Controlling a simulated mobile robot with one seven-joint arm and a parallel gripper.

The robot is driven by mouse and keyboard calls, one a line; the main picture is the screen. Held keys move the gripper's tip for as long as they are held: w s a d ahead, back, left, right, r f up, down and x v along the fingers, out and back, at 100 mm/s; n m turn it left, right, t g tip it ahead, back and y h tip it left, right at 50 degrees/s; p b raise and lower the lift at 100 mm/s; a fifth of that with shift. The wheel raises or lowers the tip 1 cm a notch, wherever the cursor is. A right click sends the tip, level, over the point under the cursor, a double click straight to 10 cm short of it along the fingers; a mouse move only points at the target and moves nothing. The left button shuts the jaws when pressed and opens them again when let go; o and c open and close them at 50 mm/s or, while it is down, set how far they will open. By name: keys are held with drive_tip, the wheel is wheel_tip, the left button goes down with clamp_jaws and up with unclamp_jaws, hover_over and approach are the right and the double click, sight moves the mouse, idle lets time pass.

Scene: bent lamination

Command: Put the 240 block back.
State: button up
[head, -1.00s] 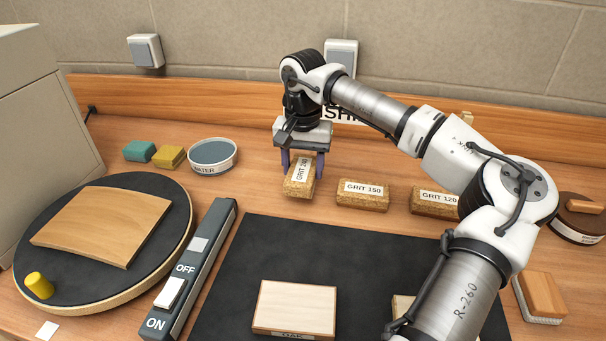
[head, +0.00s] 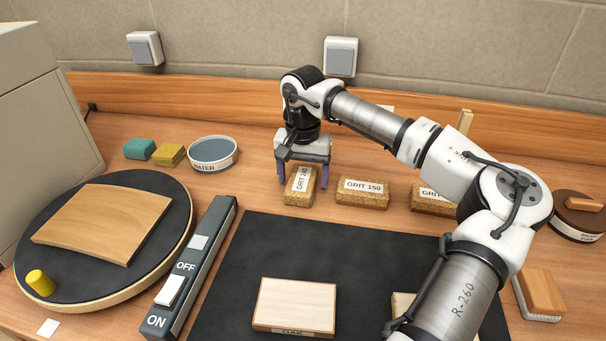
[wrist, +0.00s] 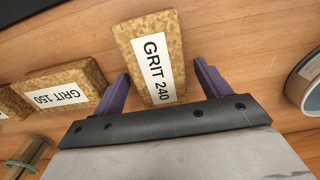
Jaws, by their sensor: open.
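The GRIT 240 block (head: 300,187) is a cork block with a white label. It rests on the wooden bench left of the GRIT 150 block (head: 363,191), turned at an angle to it. My gripper (head: 303,181) is open, with its purple fingers apart on either side of the 240 block. In the wrist view the 240 block (wrist: 154,58) lies between and beyond the fingertips (wrist: 160,85), with gaps on both sides. The GRIT 150 block also shows in the wrist view (wrist: 66,88). The GRIT 120 block (head: 432,199) is partly hidden by my arm.
A water bowl (head: 213,153) and green and yellow blocks (head: 168,155) stand to the left. A black mat (head: 270,250) with a wooden piece (head: 295,305), a switch bar (head: 195,265) and a round turntable (head: 150,190) lie nearer. A brush (head: 540,294) is at right.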

sight(303, 176)
wheel_tip(303, 176, up, 12)
drive_tip(key=b, duration=0.1)
drive_tip(key=shift+r, duration=0.2)
idle(0.3)
